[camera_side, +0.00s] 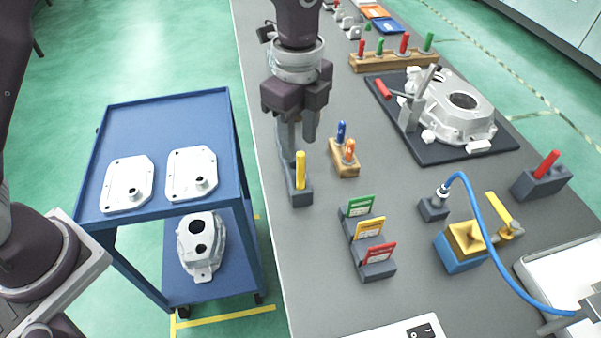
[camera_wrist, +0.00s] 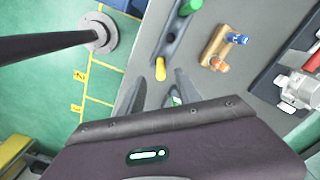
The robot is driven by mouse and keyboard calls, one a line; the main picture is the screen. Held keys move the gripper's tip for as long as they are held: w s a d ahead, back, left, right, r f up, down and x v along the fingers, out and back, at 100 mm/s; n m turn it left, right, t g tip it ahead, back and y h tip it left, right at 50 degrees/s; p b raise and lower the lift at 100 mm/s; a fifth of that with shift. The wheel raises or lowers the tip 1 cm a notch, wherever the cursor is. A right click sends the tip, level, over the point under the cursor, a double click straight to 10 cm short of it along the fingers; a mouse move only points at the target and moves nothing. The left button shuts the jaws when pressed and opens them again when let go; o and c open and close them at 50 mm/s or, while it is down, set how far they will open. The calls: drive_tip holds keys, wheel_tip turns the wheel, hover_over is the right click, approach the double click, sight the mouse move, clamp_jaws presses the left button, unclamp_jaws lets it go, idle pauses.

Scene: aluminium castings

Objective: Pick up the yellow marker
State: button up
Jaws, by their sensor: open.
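The yellow marker (camera_side: 300,170) stands upright in a dark grey holder (camera_side: 303,198) near the table's left edge. It also shows in the wrist view (camera_wrist: 160,68), just beyond the space between the fingertips. My gripper (camera_side: 298,148) points down, with its fingers just behind and above the marker in the side view. The fingers also show in the wrist view (camera_wrist: 160,82), apart with nothing between them. I cannot tell whether a finger touches the marker. A green marker (camera_wrist: 190,6) stands in the grey holder in the wrist view; the gripper hides it in the side view.
A wooden block (camera_side: 345,170) with a blue and an orange marker stands close to the right. Card holders (camera_side: 367,232) stand nearer the camera. A casting (camera_side: 455,105) sits on a dark plate farther right. A blue cart (camera_side: 165,115) stands left of the table.

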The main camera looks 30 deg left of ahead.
sight(300, 168)
wheel_tip(300, 168, down, 8)
drive_tip(key=shift+d+r, duration=0.1)
drive_tip(key=shift+r, duration=0.05)
clamp_jaws()
